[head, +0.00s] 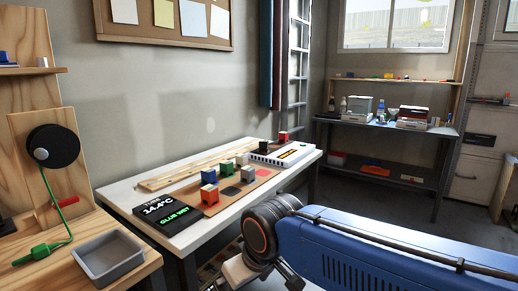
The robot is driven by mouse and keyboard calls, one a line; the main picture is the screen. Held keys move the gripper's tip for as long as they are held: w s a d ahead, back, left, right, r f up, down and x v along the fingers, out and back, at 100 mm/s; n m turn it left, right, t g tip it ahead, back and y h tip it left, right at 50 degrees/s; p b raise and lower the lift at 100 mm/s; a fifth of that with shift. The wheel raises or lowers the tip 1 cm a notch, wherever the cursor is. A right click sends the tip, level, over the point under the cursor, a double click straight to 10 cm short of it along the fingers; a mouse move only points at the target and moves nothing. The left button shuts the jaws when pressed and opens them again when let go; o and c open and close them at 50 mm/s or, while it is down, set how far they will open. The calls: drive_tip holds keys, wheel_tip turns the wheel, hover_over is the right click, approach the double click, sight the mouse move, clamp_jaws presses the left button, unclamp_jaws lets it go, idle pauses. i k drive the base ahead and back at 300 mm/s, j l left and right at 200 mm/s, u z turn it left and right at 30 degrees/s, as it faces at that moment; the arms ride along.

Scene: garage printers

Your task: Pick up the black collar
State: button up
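I cannot surely make out the black collar. A small black piece (264,147) stands by the white box on the white table and is too small to tell its shape. A large black disc (54,147) with a pale hub is mounted on an upright wooden board at the left. My blue arm crosses the lower right, ending in a dark round joint with an orange ring. My gripper's fingertips cannot be made out; the parts below the joint are cut off or hidden.
The white table (135,196) bears a black display box (163,209), a brown board (218,204) with small coloured blocks, and a white box (285,153). A grey tray (107,258) sits on the left wooden bench. A dark shelf (385,128) stands at the back. Floor shows at right.

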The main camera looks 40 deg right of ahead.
sight(263, 144)
drive_tip(key=z, duration=1)
